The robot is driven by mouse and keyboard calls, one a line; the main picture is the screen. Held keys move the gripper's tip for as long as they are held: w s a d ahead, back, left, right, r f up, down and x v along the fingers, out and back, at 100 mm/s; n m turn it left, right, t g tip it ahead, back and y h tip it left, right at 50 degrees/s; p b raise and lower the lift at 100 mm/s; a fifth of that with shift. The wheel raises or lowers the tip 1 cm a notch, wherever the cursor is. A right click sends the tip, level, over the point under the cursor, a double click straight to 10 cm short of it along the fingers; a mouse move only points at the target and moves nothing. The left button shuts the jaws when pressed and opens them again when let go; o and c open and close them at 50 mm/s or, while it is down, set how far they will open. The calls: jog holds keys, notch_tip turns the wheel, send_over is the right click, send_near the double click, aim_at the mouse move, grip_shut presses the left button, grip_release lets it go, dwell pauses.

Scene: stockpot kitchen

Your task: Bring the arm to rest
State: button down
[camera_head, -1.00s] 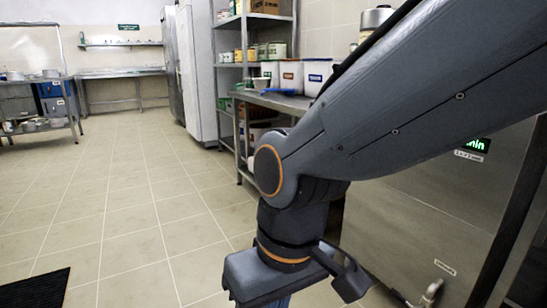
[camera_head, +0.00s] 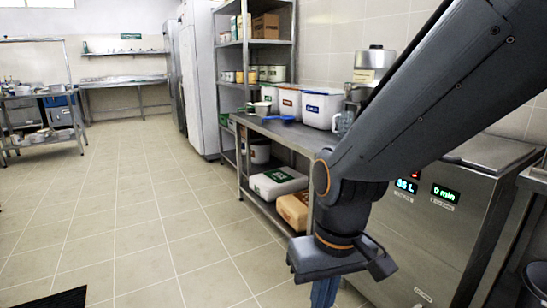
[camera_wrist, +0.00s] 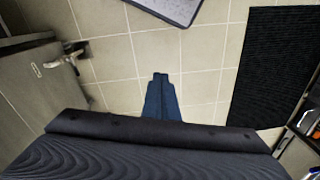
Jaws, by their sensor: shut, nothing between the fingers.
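My gripper (camera_head: 325,292) hangs pointing down at the lower middle of the head view, and only the upper part of its blue fingers shows there. In the wrist view the blue fingers (camera_wrist: 160,88) are together over the tiled floor. The gripper is shut and holds nothing. It is in the air, in front of the steel appliance (camera_head: 445,215) and apart from it.
The steel appliance shows lit displays and has a tap (camera_wrist: 72,56) low on its front. A steel bench (camera_head: 285,132) with white tubs stands behind my arm. A black mat (camera_wrist: 270,65) lies on the floor. The tiled floor (camera_head: 140,200) at left is clear.

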jog(key=s+d+r+m+p, duration=0.2)
jog(key=d+r+m+p, duration=0.1)
jog(key=d+r+p, duration=0.8)
notch_tip(320, 180, up, 3)
jog(key=p, duration=0.6)
jog(key=shift+s+d+h, duration=0.15)
jog(key=shift+s+h, duration=0.05)
jog(key=shift+h, duration=0.2)
